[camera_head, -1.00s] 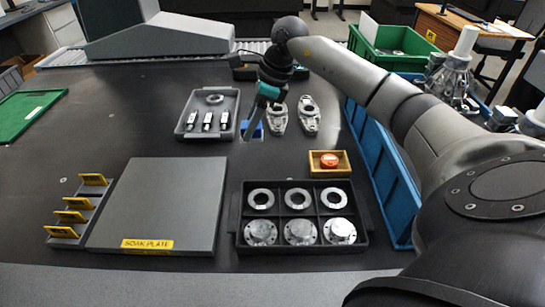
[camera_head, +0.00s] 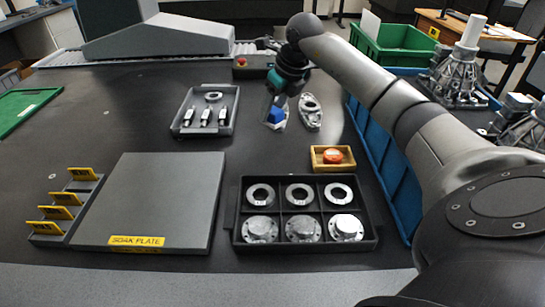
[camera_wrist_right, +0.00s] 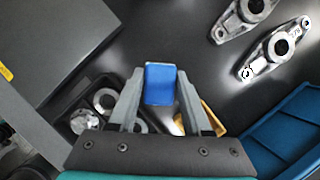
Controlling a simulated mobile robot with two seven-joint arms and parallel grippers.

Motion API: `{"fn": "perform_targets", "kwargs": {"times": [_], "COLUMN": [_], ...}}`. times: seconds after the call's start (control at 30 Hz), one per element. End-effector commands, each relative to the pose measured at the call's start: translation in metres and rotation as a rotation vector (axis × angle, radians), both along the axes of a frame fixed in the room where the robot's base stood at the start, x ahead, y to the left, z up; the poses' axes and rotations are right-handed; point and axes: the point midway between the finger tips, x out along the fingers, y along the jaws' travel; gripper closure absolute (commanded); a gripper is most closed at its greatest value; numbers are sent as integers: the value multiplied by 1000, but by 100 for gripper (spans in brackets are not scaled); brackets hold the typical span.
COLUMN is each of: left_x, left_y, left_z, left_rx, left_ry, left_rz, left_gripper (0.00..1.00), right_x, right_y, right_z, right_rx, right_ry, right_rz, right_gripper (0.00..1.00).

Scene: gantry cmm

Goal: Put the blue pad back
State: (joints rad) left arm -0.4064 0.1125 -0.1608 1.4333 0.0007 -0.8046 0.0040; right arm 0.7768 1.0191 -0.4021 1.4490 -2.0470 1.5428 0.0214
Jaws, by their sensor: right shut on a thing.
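The blue pad (camera_head: 276,115) is a small block between the fingertips of my right gripper (camera_head: 275,110). In the head view it appears in front of the left one of two metal castings (camera_head: 270,125). In the right wrist view the blue pad (camera_wrist_right: 160,84) sits upright between the two grey fingers of my right gripper (camera_wrist_right: 160,100), which are shut on it. The dark tabletop shows around it there, so it appears held above the table. My left gripper is not in view.
A second casting (camera_head: 310,111) lies to the right. A grey parts tray (camera_head: 186,129) lies left. A small wooden box (camera_head: 317,165) with an orange item stands nearer, behind a black compartment tray (camera_head: 238,237). A long blue bin (camera_head: 383,160) borders the right; the soak plate (camera_head: 160,195) is at left.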

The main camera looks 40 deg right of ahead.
Motion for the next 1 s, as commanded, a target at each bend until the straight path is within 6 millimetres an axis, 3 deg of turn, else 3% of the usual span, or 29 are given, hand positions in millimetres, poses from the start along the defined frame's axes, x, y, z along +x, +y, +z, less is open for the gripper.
{"fn": "perform_targets", "kwargs": {"times": [0.5, 0.77, 1.0], "left_x": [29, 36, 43], "left_y": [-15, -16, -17], "left_z": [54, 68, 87], "left_rx": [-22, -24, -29], "left_ry": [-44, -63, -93], "left_rz": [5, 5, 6], "left_gripper": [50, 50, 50], "right_x": [0, 0, 0], "right_y": [0, 0, 1], "right_z": [-88, -104, -132], "right_rx": [1, 1, 1], "right_ry": [1, 0, 1], "right_rz": [0, 1, 2], "right_gripper": [96, 96, 96]}}
